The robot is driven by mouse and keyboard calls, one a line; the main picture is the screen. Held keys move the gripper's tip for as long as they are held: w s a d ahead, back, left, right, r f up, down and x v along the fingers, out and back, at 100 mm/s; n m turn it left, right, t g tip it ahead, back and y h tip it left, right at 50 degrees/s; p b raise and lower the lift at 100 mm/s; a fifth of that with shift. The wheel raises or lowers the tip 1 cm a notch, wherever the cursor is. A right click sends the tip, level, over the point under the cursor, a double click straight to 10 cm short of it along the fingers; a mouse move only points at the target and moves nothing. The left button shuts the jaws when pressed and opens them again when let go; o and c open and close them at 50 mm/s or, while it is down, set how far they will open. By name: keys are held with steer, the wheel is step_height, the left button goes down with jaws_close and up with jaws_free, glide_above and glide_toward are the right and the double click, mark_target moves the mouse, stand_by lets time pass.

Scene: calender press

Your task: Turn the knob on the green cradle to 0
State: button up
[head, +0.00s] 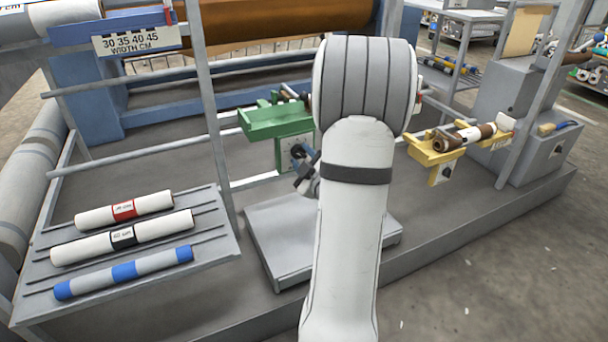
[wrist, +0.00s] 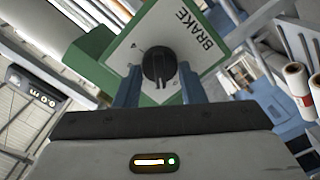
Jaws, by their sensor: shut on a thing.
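The green cradle (head: 268,124) stands mid-scene in the head view, left of my arm. In the wrist view the cradle (wrist: 92,58) is seen close, with a white plate marked BRAKE (wrist: 196,36). The round black knob (wrist: 159,67) sits on that plate, between the two blue-grey fingers of my gripper (wrist: 159,76). My gripper is shut on the knob. A "4" shows on the plate up and left of the knob; other marks are too small or covered, so I cannot tell the setting. In the head view my gripper (head: 304,160) is at the cradle's front plate, partly hidden by my arm.
A yellow cradle (head: 425,152) holding a brown roll is to the right. A rack (head: 215,243) with three rolls is at front left, beside a grey upright post (head: 207,100). A low grey platform (head: 275,262) lies below the green cradle.

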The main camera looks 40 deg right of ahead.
steer(key=n+b, duration=0.6)
steer(key=b, duration=0.3)
steer(key=shift+f, duration=0.2)
steer(key=shift+r, duration=0.1)
steer(key=o, duration=1)
steer(key=shift+c, duration=0.2)
steer(key=p+v, duration=0.1)
steer(key=v, duration=0.6)
steer(key=shift+s+p, duration=0.35)
steer(key=shift+s, duration=0.05)
